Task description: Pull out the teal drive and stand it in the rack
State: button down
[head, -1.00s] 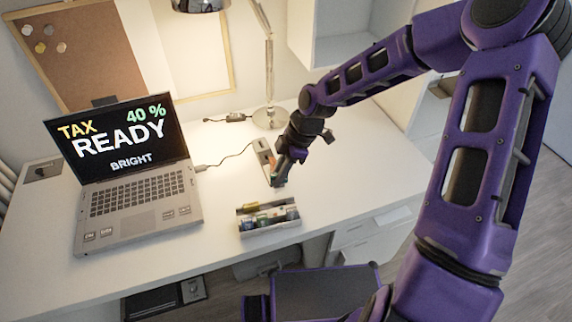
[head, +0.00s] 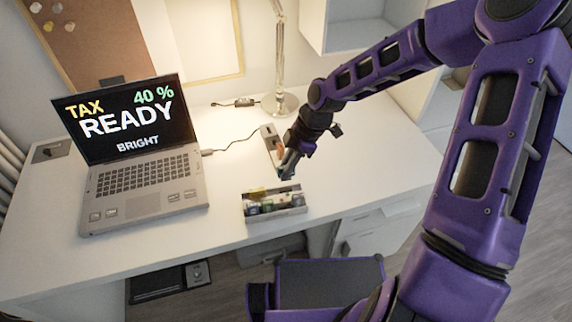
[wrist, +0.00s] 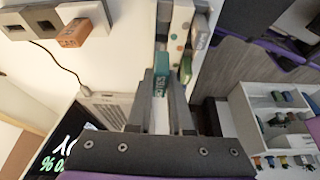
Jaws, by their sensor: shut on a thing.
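The teal drive (wrist: 160,66) is between my gripper's fingers in the wrist view, its labelled side towards the camera. My gripper (wrist: 161,92) is shut on it. In the head view my gripper (head: 287,172) is above the desk, between the hub and the rack; the drive is hard to make out there. The rack (head: 290,212) is a pale open tray near the desk's front edge, with several drives in it. Part of the rack (wrist: 179,28) also shows at the top of the wrist view, just beyond the fingertips, with a gap I cannot judge.
The grey hub (head: 268,134) lies behind my gripper, with an orange drive (wrist: 75,33) plugged in. A cable runs from it to the open laptop (head: 140,160) at left. A lamp (head: 279,103) stands behind. The desk between laptop and rack is clear.

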jog(key=shift+f+b, duration=0.8)
jog(key=shift+f, duration=0.85)
jog(key=shift+f+b, duration=0.6)
jog(key=shift+f, duration=1.05)
dwell(0.9)
jog(key=c, duration=0.7)
grip_release()
jog(key=shift+c, duration=0.2)
jog(key=p+v, duration=0.3)
jog(key=v, duration=1.4)
jog(key=shift+r, duration=0.25)
jog(key=shift+w, duration=0.1)
